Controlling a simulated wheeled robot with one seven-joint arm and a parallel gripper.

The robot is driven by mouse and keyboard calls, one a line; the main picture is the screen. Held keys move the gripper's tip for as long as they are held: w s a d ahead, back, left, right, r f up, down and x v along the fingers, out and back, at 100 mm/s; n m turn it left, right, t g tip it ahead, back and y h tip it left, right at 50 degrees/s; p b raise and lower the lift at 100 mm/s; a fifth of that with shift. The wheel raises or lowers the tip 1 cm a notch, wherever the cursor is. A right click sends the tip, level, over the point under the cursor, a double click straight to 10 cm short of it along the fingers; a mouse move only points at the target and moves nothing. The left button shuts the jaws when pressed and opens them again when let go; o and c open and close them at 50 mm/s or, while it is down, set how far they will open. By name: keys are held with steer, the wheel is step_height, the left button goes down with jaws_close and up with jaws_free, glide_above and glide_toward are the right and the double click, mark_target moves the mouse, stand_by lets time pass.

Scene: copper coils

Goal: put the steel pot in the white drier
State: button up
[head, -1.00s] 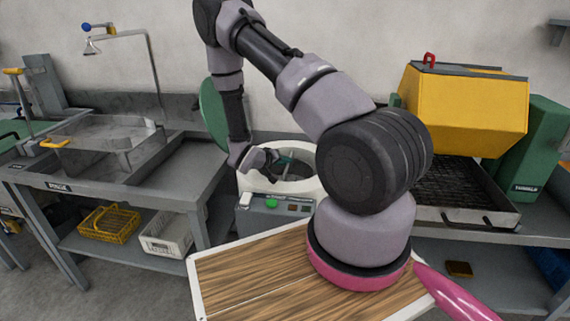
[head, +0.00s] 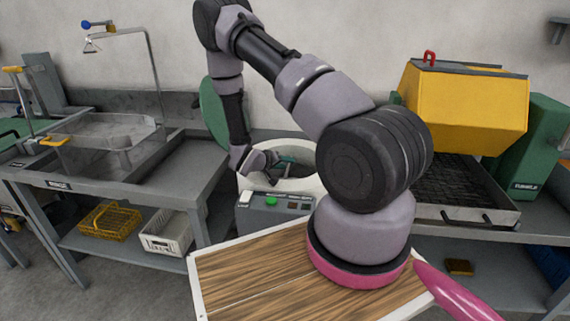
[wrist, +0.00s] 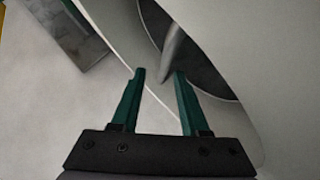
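The white drier (head: 308,185) stands behind the wooden top, with its round mouth open and a green lid (head: 214,110) raised at its left. My gripper (head: 283,160) is over the drier's mouth. In the wrist view my gripper (wrist: 159,74) shows two green fingers set apart, with nothing clearly held between them. Beyond the fingertips, a grey curved piece (wrist: 173,42) shows in the drier's dark opening. I cannot tell whether it is the steel pot or part of the drier. No steel pot can be made out for sure in the head view, and the drier's inside is mostly hidden.
A control box (head: 272,207) with a green button is at the drier's front. A grey rinse bench (head: 185,160) with a basin is at left, with a yellow basket (head: 108,222) and a white crate (head: 168,232) beneath. A yellow-hooded machine (head: 465,105) stands at right.

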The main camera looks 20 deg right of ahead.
steer(key=v, duration=0.6)
steer(key=r+v, duration=0.1)
steer(key=v, duration=0.5)
steer(key=shift+r, duration=0.1)
steer(key=s+d+r+m+g+y, duration=0.25)
steer(key=s+r, duration=0.25)
steer(key=r, duration=0.5)
steer(key=s+d+r+m+g+y, duration=0.1)
steer(key=s+d+r+g, duration=0.2)
steer(key=r, duration=0.8)
steer(key=s+a+r+n+t+y, duration=0.1)
steer(key=s+a+r+t+y, duration=0.2)
steer(key=s+r, duration=0.4)
steer(key=s+a+r+n+t+y, duration=0.1)
steer(key=s+a+r+t+y, duration=0.3)
steer(key=r, duration=0.8)
steer(key=s+a+y, duration=0.2)
steer(key=s, duration=0.1)
steer(key=shift+s+a, duration=0.35)
steer(key=shift+s, duration=0.05)
steer(key=shift+y, duration=0.25)
